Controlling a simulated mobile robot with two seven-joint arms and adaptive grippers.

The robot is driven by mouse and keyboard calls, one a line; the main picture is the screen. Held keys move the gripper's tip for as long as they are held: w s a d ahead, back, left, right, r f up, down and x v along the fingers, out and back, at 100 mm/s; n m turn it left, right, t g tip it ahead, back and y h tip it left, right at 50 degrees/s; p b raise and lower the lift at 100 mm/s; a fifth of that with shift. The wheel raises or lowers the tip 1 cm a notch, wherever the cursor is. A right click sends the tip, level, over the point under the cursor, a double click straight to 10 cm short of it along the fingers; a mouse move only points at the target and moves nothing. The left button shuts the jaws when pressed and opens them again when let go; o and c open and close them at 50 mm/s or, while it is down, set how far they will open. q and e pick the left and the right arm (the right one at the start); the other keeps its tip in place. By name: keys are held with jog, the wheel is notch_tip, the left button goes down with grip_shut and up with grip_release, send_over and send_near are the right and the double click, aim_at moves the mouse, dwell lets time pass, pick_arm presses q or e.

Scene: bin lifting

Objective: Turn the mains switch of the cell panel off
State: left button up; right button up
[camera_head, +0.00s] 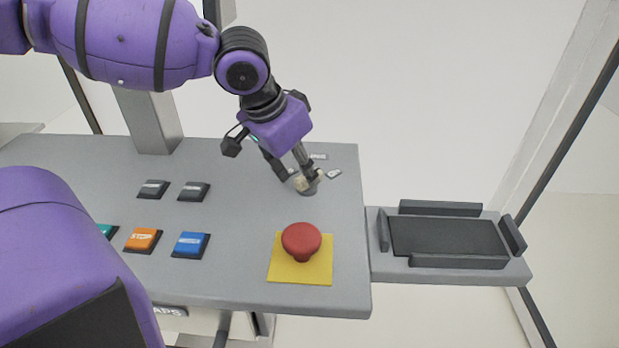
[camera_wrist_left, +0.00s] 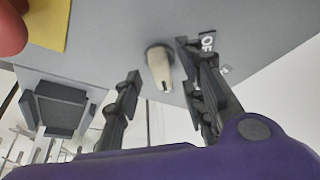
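The mains switch is a cream rotary knob (camera_wrist_left: 160,68) on a dark round base, on the far right part of the grey panel (camera_head: 235,235). In the head view the switch (camera_head: 300,184) is partly hidden by my left gripper (camera_head: 305,176). In the left wrist view my left gripper (camera_wrist_left: 158,62) is open, with its fingers on either side of the knob. A gap shows between the knob and the left-hand finger; the other finger is closer, and contact is unclear. A label starting "OF" (camera_wrist_left: 207,42) is partly covered by that finger. My right gripper is not in view.
A red mushroom button (camera_head: 301,240) on a yellow plate (camera_head: 286,271) stands in front of the switch. Orange (camera_head: 143,240), blue (camera_head: 191,244) and dark buttons (camera_head: 194,191) lie to the left. A grey tray (camera_head: 388,262) adjoins the panel's right edge.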

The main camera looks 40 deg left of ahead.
pick_arm(q)
jog(key=shift+b+x, duration=0.35)
jog(key=shift+x, duration=0.8)
jog(key=shift+w, duration=0.15)
jog(key=shift+r, duration=0.1)
jog(key=shift+c, duration=0.4)
grip_shut()
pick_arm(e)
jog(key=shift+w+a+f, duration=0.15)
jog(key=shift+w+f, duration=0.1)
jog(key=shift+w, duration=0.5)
